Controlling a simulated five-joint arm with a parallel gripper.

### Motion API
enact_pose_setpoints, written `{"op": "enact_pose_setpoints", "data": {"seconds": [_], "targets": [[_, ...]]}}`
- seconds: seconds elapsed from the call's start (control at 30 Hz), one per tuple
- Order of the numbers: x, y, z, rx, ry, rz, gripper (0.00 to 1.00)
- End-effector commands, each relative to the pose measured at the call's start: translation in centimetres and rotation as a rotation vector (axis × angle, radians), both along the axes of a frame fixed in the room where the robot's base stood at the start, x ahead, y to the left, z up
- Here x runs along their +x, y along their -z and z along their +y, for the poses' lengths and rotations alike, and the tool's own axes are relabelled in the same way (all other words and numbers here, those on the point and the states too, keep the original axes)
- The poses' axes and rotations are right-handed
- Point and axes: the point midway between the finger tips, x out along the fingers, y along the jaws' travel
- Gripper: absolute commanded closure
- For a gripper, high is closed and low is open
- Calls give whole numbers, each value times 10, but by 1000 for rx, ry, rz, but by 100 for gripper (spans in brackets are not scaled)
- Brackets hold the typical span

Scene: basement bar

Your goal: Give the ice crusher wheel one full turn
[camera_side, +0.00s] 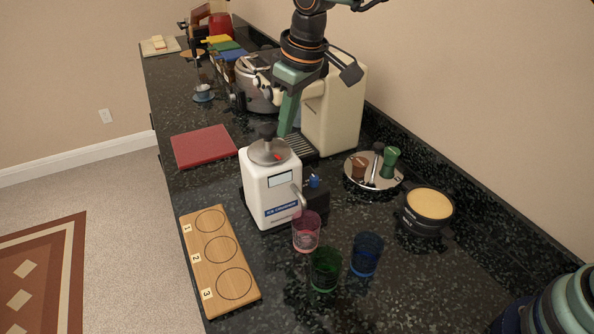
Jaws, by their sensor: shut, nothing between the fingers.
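The white ice crusher (268,197) stands upright on the dark counter, with a label on its lower front. On its top is a round grey wheel (262,152) with a red mark and a dark upright knob (266,131) at its far edge. My gripper (284,128) reaches down from above with its green fingers shut and empty. Its tips appear just right of the knob, behind the wheel in this view. I cannot tell whether they touch the knob.
A pink glass (306,232), green glass (325,269) and blue glass (366,254) stand in front of the crusher. A numbered wooden board (204,252) lies left, a red board (203,146) behind it. A cream machine (337,108) and metal tray (356,183) stand to the right.

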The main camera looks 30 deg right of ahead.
Motion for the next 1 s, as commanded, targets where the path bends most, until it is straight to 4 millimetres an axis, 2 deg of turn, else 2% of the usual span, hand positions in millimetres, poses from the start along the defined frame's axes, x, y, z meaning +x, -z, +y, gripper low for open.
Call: {"op": "enact_pose_setpoints", "data": {"seconds": [1.0], "targets": [[-1, 0, 9, 5, -3, -2, 100]]}}
